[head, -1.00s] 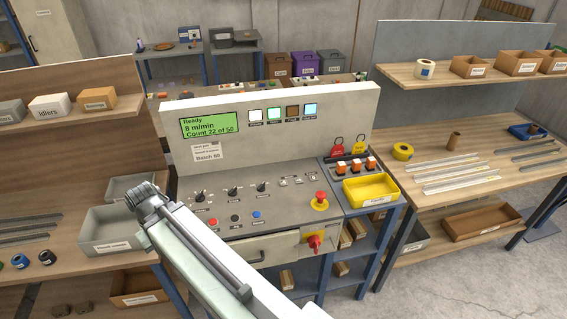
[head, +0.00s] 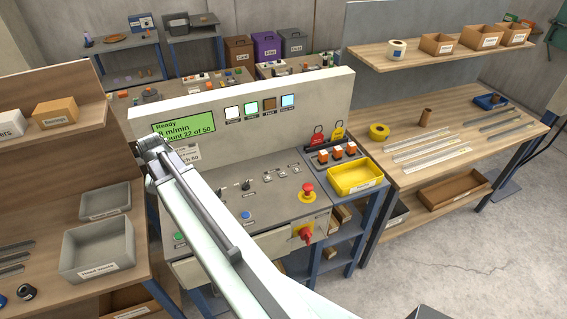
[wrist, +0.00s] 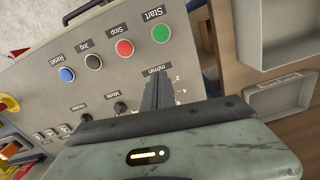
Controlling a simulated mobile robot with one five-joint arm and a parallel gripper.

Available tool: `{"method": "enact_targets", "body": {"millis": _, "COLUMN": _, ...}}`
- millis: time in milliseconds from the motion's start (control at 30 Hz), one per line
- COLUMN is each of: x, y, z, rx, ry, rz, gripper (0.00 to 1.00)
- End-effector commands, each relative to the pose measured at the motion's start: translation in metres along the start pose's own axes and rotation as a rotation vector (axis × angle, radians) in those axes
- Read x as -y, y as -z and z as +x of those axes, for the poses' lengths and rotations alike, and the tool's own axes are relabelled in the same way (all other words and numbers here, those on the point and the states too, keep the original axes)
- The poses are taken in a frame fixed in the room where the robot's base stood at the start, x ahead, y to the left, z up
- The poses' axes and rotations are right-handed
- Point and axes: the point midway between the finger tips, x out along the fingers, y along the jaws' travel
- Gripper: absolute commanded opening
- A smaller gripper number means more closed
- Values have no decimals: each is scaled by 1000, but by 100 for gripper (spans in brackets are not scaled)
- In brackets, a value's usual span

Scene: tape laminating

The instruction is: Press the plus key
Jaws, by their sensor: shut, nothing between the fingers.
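The machine's sloped control panel (head: 225,207) fills the middle of the head view. I cannot read which key is the plus key. Several small keys (head: 282,172) lie right of the dials in the head view, and they show at the lower left of the wrist view (wrist: 50,133). My gripper (wrist: 157,85) is shut and empty, over the panel by the m/min dial in the wrist view. Its fingers cover part of that dial. The green Start button (wrist: 160,34) and red Stop button (wrist: 124,47) lie beyond the fingertips. In the head view my arm hides the panel's left part.
The upright back board (head: 320,115) carries a green display (head: 190,122) and lit tiles. A red emergency stop (head: 307,190) and yellow tray (head: 355,177) are to the right. Grey bins (head: 98,248) stand at left. Wooden benches flank the machine.

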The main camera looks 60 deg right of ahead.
Motion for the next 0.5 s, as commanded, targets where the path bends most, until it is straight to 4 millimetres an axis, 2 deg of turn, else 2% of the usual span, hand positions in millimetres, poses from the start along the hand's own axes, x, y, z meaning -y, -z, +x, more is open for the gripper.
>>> {"method": "enact_targets", "body": {"millis": 33, "x": -47, "y": 42, "z": -19, "rx": 0, "ry": 0, "rz": 193, "gripper": 0}}
{"method": "enact_targets", "body": {"millis": 67, "x": -76, "y": 60, "z": -25, "rx": 0, "ry": 0, "rz": 309, "gripper": 0}}
{"method": "enact_targets", "body": {"millis": 100, "x": -115, "y": 81, "z": -31, "rx": 0, "ry": 0, "rz": 462, "gripper": 0}}
{"method": "enact_targets", "body": {"millis": 167, "x": -175, "y": 106, "z": -40, "rx": 1, "ry": 0, "rz": 680, "gripper": 0}}
{"method": "enact_targets", "body": {"millis": 200, "x": -215, "y": 119, "z": -46, "rx": 1, "ry": 0, "rz": 816, "gripper": 0}}
{"method": "enact_targets", "body": {"millis": 300, "x": -302, "y": 136, "z": -57, "rx": 1, "ry": 0, "rz": 1105, "gripper": 0}}
{"method": "enact_targets", "body": {"millis": 400, "x": -363, "y": 141, "z": -63, "rx": 1, "ry": 0, "rz": 1304, "gripper": 0}}
{"method": "enact_targets", "body": {"millis": 500, "x": -395, "y": 140, "z": -65, "rx": 1, "ry": 0, "rz": 1410, "gripper": 0}}
